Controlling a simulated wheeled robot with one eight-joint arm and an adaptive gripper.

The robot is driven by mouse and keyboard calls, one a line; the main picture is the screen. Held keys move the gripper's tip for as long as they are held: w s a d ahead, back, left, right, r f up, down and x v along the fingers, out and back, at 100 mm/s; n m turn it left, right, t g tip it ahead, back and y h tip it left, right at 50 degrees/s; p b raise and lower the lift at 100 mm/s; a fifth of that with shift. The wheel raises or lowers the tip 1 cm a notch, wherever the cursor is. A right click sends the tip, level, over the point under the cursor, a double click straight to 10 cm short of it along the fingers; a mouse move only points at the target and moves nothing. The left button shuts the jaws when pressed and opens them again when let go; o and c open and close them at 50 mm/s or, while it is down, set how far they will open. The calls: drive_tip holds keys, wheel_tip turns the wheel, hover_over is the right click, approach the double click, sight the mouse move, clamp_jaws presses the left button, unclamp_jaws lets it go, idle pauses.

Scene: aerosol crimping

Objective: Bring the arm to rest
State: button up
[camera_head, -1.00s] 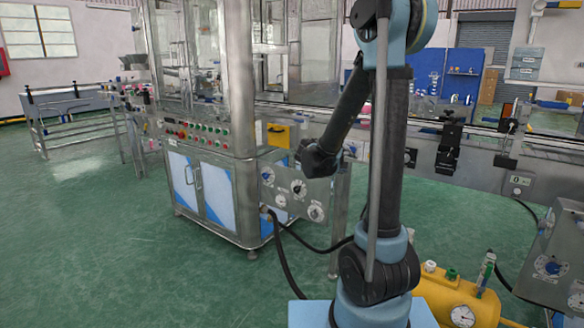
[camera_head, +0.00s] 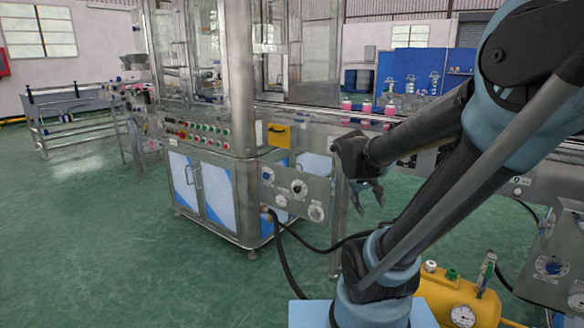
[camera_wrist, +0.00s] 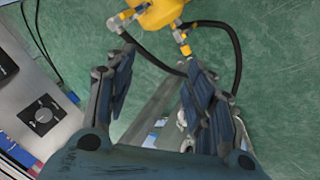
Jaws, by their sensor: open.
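My gripper (camera_head: 368,194) hangs below the end of my folded arm in the head view, in front of the conveyor and right of the crimping machine's control box. Its fingers point down and stand apart with nothing between them. In the wrist view, my gripper (camera_wrist: 150,85) shows its two dark finger sets spread over the green floor. My upper arm leans to the right, and my forearm reaches back to the left.
The crimping machine (camera_head: 215,195) stands left of my arm, with a gauge panel (camera_head: 292,190) on its side. Floor at left is clear.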

drive_tip(key=s+a+f+y, duration=0.2)
drive_tip(key=s+a, duration=0.1)
drive_tip(key=s, duration=0.3)
drive_tip(key=s+a+f+m+g+y, duration=0.1)
drive_tip(key=s+a+f+y, duration=0.1)
drive_tip(key=s, duration=0.5)
drive_tip(key=shift+a+f+g, duration=0.3)
drive_tip(key=shift+a+f, duration=0.15)
drive_tip(key=shift+f, duration=0.1)
